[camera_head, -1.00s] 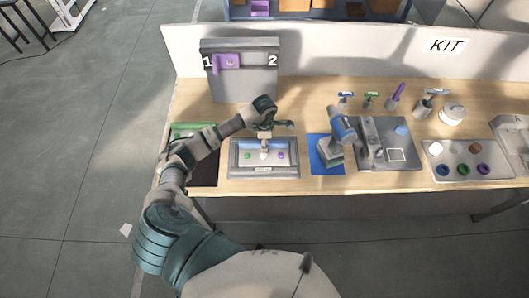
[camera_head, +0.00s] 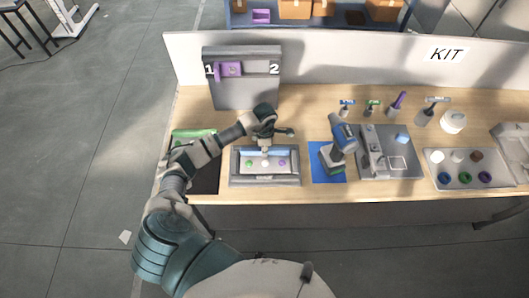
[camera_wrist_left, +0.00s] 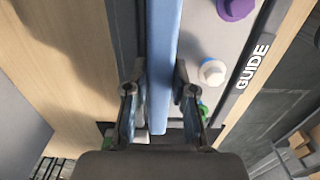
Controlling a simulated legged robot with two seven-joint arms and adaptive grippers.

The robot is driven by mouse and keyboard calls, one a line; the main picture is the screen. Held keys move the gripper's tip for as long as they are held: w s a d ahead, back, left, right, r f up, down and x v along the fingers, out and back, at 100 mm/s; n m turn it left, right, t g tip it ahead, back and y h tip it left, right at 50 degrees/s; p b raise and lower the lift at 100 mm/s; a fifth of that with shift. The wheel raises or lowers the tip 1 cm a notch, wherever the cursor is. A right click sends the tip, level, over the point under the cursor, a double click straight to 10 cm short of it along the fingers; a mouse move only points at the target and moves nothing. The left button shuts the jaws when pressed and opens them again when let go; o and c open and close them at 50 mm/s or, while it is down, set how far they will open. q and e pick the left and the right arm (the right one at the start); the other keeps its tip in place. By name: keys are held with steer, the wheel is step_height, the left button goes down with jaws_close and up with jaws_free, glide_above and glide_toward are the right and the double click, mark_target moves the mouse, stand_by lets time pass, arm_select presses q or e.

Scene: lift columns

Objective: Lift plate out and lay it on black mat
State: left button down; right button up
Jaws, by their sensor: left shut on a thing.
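The blue plate (camera_head: 279,152) shows as a narrow light-blue strip along the back of the grey fixture (camera_head: 265,182) in the head view. In the left wrist view the plate (camera_wrist_left: 163,50) runs as a long blue bar between the fingertips. My left gripper (camera_head: 265,149) points down and is shut on the plate; it also shows in the left wrist view (camera_wrist_left: 158,95). Whether the plate is fully clear of the fixture, I cannot tell. The black mat (camera_head: 206,180) lies bare left of the fixture. My right gripper is not in view.
A grey stand (camera_head: 245,95) marked 1 and 2 rises behind the fixture. A green item (camera_head: 192,133) lies behind the mat. A drill (camera_head: 342,135) stands on a blue mat (camera_head: 325,176) to the right. The wall (camera_head: 350,65) bounds the back.

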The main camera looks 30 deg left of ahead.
arm_select(q)
steer(key=shift+d+r, duration=0.1)
steer(key=shift+r, duration=0.2)
steer(key=shift+w+r, duration=0.1)
steer(key=shift+r, duration=0.15)
step_height(320, 180, up, 3)
steer(key=shift+r+b, duration=0.1)
steer(key=shift+b, duration=0.35)
steer(key=s+d+r+b, duration=0.1)
steer(key=s+d+b, duration=0.1)
steer(key=s+d, duration=0.9)
steer(key=shift+s+r, duration=0.3)
steer(key=shift+r, duration=0.15)
steer(key=shift+r, duration=0.35)
